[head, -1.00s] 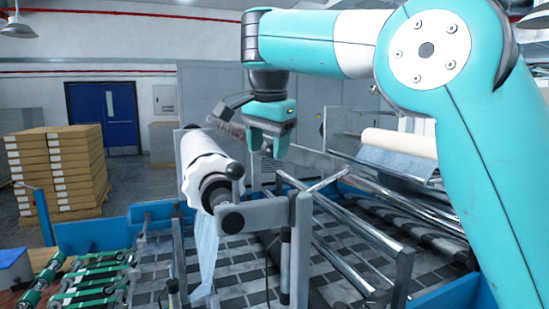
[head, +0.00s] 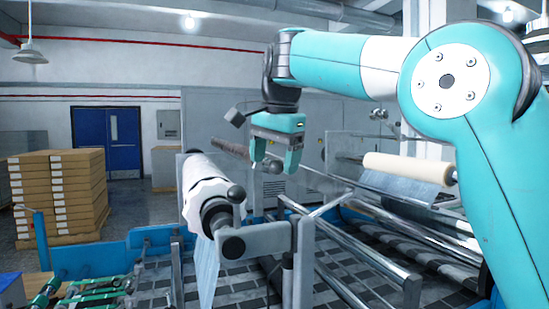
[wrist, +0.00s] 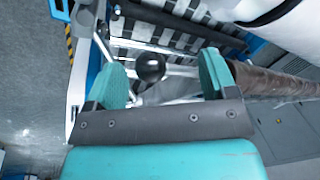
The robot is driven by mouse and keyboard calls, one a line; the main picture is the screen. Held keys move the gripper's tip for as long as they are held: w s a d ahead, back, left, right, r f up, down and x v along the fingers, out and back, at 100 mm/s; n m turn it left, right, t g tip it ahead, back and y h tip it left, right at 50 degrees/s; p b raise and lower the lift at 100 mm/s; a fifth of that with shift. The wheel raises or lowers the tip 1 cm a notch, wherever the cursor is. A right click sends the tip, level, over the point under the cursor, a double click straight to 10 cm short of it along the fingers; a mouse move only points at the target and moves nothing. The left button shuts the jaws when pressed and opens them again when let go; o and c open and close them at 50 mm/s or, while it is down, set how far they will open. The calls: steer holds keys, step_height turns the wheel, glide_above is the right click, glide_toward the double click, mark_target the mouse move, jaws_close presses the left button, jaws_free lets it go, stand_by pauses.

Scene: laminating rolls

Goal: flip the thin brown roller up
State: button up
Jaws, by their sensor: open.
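The thin brown roller (head: 232,149) shows in the head view behind the thick white roll, slanting down to the right towards my gripper. In the wrist view the brown roller (wrist: 275,83) runs from beside the right finger to the right edge. My gripper (head: 274,160) is open and empty, fingers pointing down, near the roller's right end. In the wrist view my gripper (wrist: 161,78) has a black ball knob (wrist: 150,67) showing between its fingers, apart from both. I cannot tell whether the right finger touches the roller.
The thick white roll (head: 203,187) is left of my gripper, with a black ball knob (head: 236,194) at its near end. A cream roll (head: 405,167) with film is at right. Metal bars (head: 380,225) cross the machine. Stacked boxes (head: 60,195) stand at far left.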

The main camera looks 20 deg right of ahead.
steer(key=p+v, duration=1)
steer(key=v, duration=0.2)
